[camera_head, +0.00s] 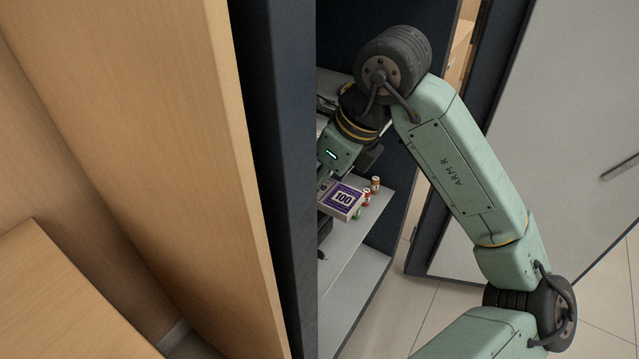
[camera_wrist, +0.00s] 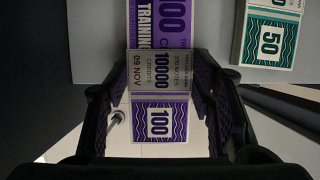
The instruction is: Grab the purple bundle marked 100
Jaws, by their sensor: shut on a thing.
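The purple bundle marked 100 shows on a grey shelf level inside the cabinet in the head view (camera_head: 342,199). In the wrist view the bundle (camera_wrist: 160,122) lies between my two dark fingers, with a white paper band across its middle. My gripper (camera_wrist: 159,80) is shut on it, one finger along each long side. In the head view my gripper is mostly hidden behind the cabinet's dark edge. I cannot tell whether the bundle is clear of the shelf.
A green bundle marked 50 (camera_wrist: 271,36) lies to the right in the wrist view. Small coin rolls (camera_head: 375,185) stand just right of the purple bundle. A dark cabinet edge (camera_head: 285,180) and wooden panel (camera_head: 215,150) are close on the left.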

